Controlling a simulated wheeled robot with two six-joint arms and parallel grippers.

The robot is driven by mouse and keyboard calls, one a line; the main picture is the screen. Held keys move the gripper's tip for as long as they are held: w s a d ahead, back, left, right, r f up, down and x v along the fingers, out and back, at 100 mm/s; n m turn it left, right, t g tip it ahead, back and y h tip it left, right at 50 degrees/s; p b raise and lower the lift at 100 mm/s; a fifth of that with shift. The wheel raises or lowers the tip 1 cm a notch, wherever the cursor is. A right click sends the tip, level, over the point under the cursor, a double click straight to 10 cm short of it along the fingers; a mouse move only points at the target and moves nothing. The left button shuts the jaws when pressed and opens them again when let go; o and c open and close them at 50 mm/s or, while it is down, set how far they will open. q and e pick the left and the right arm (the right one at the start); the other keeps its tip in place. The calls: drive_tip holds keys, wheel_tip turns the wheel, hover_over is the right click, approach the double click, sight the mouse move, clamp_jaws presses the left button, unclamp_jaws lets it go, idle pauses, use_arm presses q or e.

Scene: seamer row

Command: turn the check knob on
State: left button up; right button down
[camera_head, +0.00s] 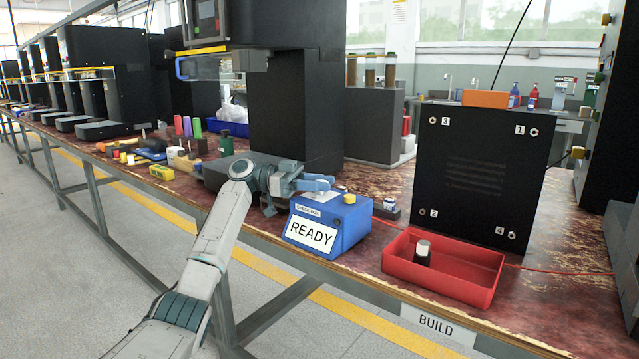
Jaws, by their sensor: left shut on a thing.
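The blue check box (345,228) stands near the front edge of the bench, with a "CHECK BOX" label and a white "READY" sign (310,234) on its front. A small yellow round piece (349,199) shows on its top, at the right. My left gripper (318,184) reaches in from the left, low over the top of the box. My right gripper is not in view.
A red tray (392,260) with a dark, white-topped piece (422,252) stands to the right, above the "BUILD" label. Behind it is a black panel (470,180) with numbered corners. A red cable crosses the bench. Tools and colored pieces lie at the left.

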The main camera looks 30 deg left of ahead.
use_arm(q)
drive_tip(key=shift+m+g, duration=0.5)
drive_tip(key=shift+g, duration=0.3)
drive_tip(key=o, duration=0.9)
drive_tip(key=shift+o, duration=0.2)
drive_tip(key=shift+a, duration=0.1)
drive_tip(key=p+v, duration=0.2)
drive_tip(key=v, duration=0.8)
drive_tip(key=shift+a+f, duration=0.2)
drive_tip(key=shift+a, duration=0.1)
